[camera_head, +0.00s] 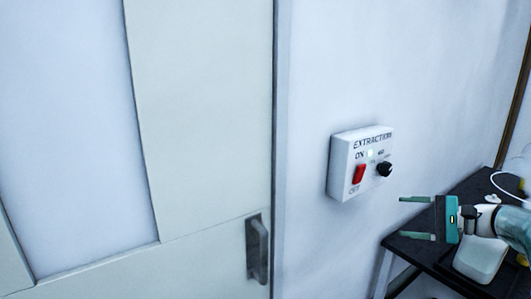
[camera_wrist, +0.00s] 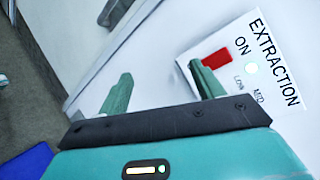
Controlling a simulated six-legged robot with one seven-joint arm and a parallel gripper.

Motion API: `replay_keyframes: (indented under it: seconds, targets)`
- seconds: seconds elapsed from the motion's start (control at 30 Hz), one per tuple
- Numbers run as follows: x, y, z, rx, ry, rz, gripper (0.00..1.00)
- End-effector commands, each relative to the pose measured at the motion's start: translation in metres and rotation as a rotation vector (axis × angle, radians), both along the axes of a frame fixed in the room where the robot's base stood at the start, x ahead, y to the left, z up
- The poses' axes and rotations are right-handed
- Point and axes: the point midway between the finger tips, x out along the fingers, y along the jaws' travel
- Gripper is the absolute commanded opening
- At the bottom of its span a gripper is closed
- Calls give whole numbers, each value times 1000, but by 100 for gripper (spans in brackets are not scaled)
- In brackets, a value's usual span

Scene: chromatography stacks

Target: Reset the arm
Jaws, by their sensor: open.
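My gripper (camera_head: 418,218) is at the right of the head view, below and to the right of the extraction control box. Its two green fingers are spread apart and point left, with nothing between them. In the wrist view my gripper (camera_wrist: 162,88) also shows open and empty. The white extraction box (camera_head: 345,174) is on the wall, with a red switch (camera_head: 359,174), a black knob (camera_head: 384,169) and a lit indicator by the word ON. The red switch (camera_wrist: 217,58) shows beside one finger in the wrist view; I cannot tell whether they touch.
A pale door (camera_head: 205,120) with a grey handle (camera_head: 257,250) fills the left. A dark table (camera_head: 409,246) with a white container (camera_head: 480,260) stands at the lower right, under and behind my arm. The wall between door and box is bare.

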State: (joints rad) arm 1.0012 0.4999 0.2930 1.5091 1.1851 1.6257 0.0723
Motion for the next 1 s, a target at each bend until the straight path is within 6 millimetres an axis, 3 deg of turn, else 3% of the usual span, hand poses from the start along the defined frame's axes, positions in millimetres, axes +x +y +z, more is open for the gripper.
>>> replay_keyframes:
  seconds: [0.03, 0.2, 0.4, 0.5, 0.7, 1.0]
  targets:
    - [-2, 24, 1, -55, 23, 27, 67]
    - [-21, 104, -7, -299, 103, 124, 67]
    - [-66, 176, -19, -606, 136, 228, 67]
    - [-93, 201, -24, -759, 125, 273, 67]
    - [-150, 233, -33, -1050, 51, 356, 67]
    - [-225, 248, -48, -1435, -177, 455, 67]
